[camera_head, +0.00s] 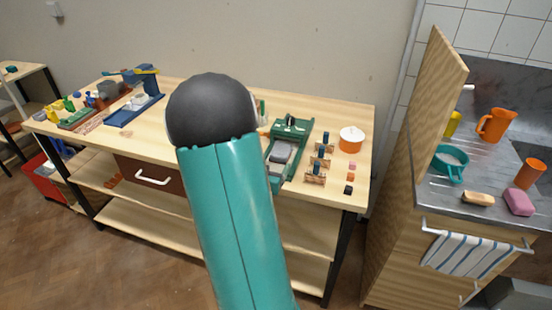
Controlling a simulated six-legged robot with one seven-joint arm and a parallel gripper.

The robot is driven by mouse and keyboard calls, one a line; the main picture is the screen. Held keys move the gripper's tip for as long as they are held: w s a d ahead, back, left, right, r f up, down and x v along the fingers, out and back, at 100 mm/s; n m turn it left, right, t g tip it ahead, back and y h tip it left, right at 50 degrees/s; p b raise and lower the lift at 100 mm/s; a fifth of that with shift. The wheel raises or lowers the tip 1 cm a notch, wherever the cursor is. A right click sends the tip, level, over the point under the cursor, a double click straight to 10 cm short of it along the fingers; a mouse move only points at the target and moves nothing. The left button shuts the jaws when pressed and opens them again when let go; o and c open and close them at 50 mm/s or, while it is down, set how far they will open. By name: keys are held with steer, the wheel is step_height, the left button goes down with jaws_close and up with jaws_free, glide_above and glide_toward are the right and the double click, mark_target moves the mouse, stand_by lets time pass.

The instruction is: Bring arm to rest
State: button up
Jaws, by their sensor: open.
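A large teal arm link (235,225) of mine rises from the bottom edge through the middle of the head view. It ends in a dark grey rounded joint (210,110) in front of the workbench. My gripper does not show in this view, so I cannot see its fingers or anything between them. The arm hides the middle part of the wooden workbench (345,100) and what stands there.
Right of my arm, the bench carries a green machine (292,140), small blocks and an orange-white pot (351,140). A blue stand (135,110) and tools lie at left. A counter (425,215) with an upright wooden panel (432,120) stands right. Brown floor is clear at lower left.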

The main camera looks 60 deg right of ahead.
steer(key=v, duration=0.5)
steer(key=shift+a+r, duration=0.1)
steer(key=shift+a, duration=0.25)
